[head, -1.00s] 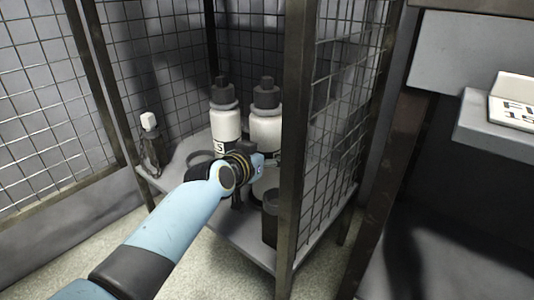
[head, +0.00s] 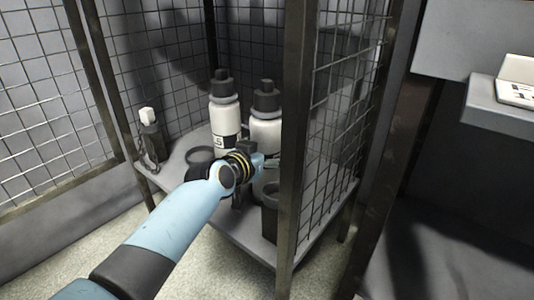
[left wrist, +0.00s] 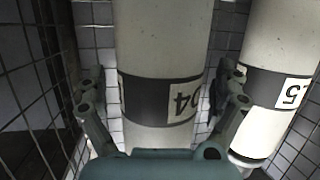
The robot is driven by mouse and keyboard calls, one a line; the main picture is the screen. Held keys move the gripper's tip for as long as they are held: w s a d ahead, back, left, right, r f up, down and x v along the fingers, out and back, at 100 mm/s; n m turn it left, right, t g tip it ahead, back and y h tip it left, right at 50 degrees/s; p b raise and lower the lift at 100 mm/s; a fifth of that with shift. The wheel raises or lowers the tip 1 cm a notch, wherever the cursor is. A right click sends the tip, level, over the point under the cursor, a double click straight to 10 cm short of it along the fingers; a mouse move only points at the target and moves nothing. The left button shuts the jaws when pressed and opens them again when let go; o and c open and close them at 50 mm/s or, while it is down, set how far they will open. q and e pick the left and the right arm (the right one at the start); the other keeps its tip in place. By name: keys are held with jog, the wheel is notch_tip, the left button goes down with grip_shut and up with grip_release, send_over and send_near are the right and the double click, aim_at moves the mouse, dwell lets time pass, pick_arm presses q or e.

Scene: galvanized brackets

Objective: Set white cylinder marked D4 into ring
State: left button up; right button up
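The white cylinder marked D4 (left wrist: 165,50) stands upright between the fingers of my left gripper (left wrist: 160,100) in the left wrist view. A finger lies on each side of it, with a narrow gap visible at least on the left, so the gripper looks open. In the head view my left gripper (head: 262,165) is at the front of this cylinder (head: 266,132), which has a dark cap, and hides part of it. A dark ring (head: 200,148) lies on the shelf to the left, partly hidden by my arm. My right gripper is not in view.
A second white cylinder (head: 224,116), its label ending in 5, stands close beside on the left. A dark cup (head: 270,222) is at the shelf's front right. A small white-topped bottle (head: 150,135) is at the left. Mesh walls and a post (head: 293,170) bound the shelf.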

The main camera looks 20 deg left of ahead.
pick_arm(q)
jog(key=v, duration=1.2)
